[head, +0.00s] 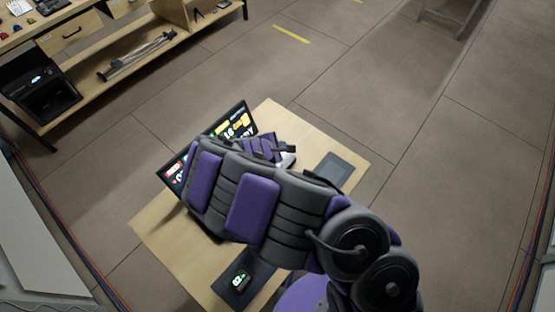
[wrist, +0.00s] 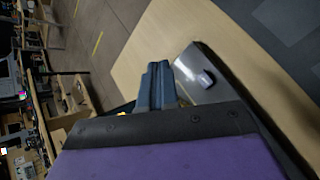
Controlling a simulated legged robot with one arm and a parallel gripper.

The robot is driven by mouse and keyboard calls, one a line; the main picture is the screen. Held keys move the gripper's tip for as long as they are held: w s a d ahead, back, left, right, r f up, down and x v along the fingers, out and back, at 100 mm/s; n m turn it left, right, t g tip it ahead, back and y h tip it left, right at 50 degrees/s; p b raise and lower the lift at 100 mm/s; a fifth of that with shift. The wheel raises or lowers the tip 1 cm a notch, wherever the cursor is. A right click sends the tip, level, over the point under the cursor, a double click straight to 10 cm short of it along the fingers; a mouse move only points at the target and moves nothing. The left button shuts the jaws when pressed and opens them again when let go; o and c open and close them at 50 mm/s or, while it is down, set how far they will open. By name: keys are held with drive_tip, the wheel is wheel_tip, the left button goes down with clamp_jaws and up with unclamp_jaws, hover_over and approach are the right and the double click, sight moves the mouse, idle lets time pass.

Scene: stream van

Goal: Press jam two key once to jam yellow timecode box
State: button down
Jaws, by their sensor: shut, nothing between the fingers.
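My gripper is mostly behind my own arm in the head view. In the wrist view its two fingers (wrist: 159,82) are shut together with nothing between them, low over the wooden table. Just right of the fingertips is a grey wedge-shaped surface (wrist: 203,60) with a small pale lilac block or key (wrist: 206,79) on it; I cannot read any label. The screen (head: 237,121) on the table shows bright coloured tiles, partly covered by my arm. A small dark box with a lit green display (head: 240,280) sits on a dark mat. I cannot pick out the yellow timecode box.
The wooden table (head: 150,222) carries another dark pad (head: 335,168) at its right. A wooden shelf unit (head: 92,76) with gear stands at the upper left. Tiled floor around the table is open, with a yellow tape strip (head: 291,34).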

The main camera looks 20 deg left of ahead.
drive_tip(key=shift+n, duration=0.3)
drive_tip(key=f+b, duration=0.2)
drive_tip(key=f, duration=0.1)
drive_tip(key=f+b, duration=0.2)
drive_tip(key=f, duration=0.1)
drive_tip(key=f+b, duration=0.2)
drive_tip(key=f, duration=0.1)
drive_tip(key=shift+s+a, duration=0.15)
drive_tip(key=shift+s, duration=0.25)
drive_tip(key=shift+a+f+b, duration=0.2)
drive_tip(key=shift+f+b, duration=0.2)
drive_tip(key=shift+f, duration=0.1)
drive_tip(key=shift+a, duration=0.2)
drive_tip(key=shift+d, duration=0.25)
drive_tip(key=shift+a, duration=0.2)
drive_tip(key=shift+d+f, duration=0.1)
idle(0.7)
drive_tip(key=shift+f, duration=0.25)
